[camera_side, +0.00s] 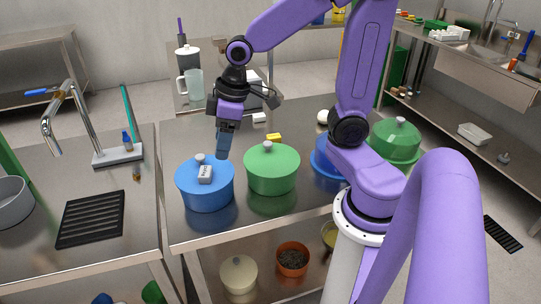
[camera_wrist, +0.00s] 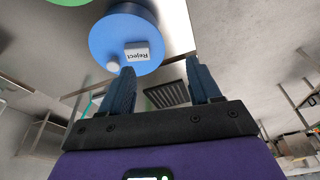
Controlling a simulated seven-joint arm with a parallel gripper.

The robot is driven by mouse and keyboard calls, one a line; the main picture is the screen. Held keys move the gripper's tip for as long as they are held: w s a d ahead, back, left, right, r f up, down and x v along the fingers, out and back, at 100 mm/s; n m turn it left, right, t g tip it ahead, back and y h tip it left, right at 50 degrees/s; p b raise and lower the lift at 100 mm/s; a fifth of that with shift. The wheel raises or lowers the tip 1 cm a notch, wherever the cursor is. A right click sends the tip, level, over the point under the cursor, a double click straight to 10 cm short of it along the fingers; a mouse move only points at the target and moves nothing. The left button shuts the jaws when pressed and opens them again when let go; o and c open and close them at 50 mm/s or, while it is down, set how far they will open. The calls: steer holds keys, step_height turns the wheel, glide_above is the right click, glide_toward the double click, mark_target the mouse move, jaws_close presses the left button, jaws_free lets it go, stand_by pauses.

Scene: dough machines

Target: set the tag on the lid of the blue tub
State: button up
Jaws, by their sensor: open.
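The blue tub (camera_side: 206,190) stands at the left front of the steel table with its lid on. The white tag (camera_side: 205,174) lies on that lid, beside the knob (camera_side: 199,158). In the wrist view the tag (camera_wrist: 137,51) reads "Reject" and rests on the round blue lid (camera_wrist: 110,38). My gripper (camera_side: 222,153) is above and just right of the tub, pointing down, apart from the tag. In the wrist view my gripper (camera_wrist: 161,66) has its fingers spread with nothing between them.
A green tub (camera_side: 272,170) stands close to the right of the blue tub. Another blue tub (camera_side: 323,160) is partly hidden by my arm, and another green tub (camera_side: 395,141) is farther right. A black ribbed mat (camera_side: 91,218) lies on the left counter.

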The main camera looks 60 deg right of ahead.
steer(key=s+a+f+n+g+h, duration=0.1)
steer(key=s+n, duration=0.4)
steer(key=s, duration=1.2)
steer(key=shift+s+a+f+n+g, duration=0.3)
steer(key=shift+a+n+g, duration=0.1)
steer(key=shift+g, duration=0.1)
